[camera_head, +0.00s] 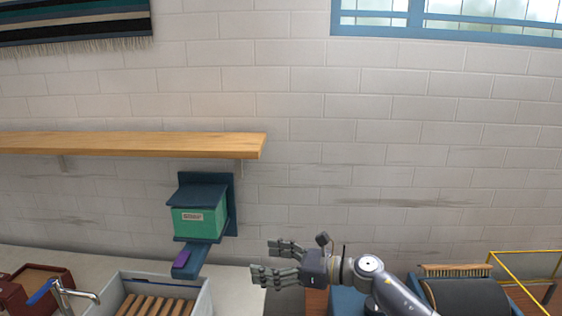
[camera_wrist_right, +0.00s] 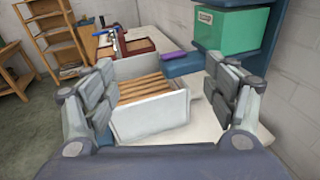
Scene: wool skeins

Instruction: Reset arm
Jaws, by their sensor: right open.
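My right gripper (camera_head: 277,262) is at the lower middle of the head view, in front of the white brick wall. Its fingers point left and are spread apart with nothing between them. In the right wrist view the open fingers of the right gripper (camera_wrist_right: 158,100) frame the sink area. My left gripper does not show in either view.
A green box (camera_head: 200,221) hangs in a blue wall holder, with a purple piece (camera_head: 183,258) on the ledge below. A white basin (camera_head: 203,300) with wooden slats stands at lower left. A wooden shelf (camera_head: 130,145) juts from the wall. A dark roller (camera_head: 465,297) is at right.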

